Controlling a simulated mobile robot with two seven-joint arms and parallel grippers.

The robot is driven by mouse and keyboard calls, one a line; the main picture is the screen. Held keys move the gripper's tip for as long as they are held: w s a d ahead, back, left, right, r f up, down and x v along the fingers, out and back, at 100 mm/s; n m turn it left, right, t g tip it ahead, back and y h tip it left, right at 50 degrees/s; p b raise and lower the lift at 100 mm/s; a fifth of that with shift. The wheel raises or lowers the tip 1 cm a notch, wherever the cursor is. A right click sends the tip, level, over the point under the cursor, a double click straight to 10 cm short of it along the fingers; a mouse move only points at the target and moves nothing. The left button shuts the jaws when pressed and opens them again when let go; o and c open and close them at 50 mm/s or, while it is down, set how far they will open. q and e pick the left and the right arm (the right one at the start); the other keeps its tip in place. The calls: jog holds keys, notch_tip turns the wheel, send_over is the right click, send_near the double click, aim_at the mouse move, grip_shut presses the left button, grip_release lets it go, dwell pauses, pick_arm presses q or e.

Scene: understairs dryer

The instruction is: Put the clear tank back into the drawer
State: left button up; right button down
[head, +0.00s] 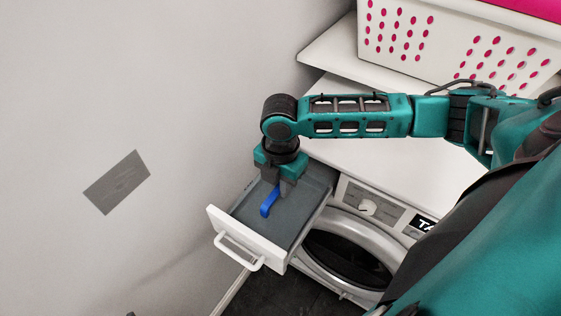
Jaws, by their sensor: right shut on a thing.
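The white drawer (239,236) is pulled out at the left end of the dryer, with its white handle at the front. Inside its outline is a grey, see-through-looking surface. A blue grip (269,203), which looks like part of the clear tank, shows there. My right gripper (277,189) points down over the drawer, shut on the blue grip. The tank's clear walls are hard to tell from the drawer's inside, so I cannot tell how deep it sits. My left gripper is not in view.
The dryer's dial (368,207) and round door (345,250) are right of the drawer. A white basket (440,50) with pink holes stands on the shelf above. A wall with a grey vent plate (117,182) is close on the left. Dark floor lies below.

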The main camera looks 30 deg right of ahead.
jog(key=shift+f+b, duration=0.3)
jog(key=shift+f, duration=0.65)
jog(key=c, duration=1)
grip_release()
notch_tip(320, 180, up, 13)
jog(key=shift+f+p, duration=0.1)
jog(key=shift+p, duration=0.5)
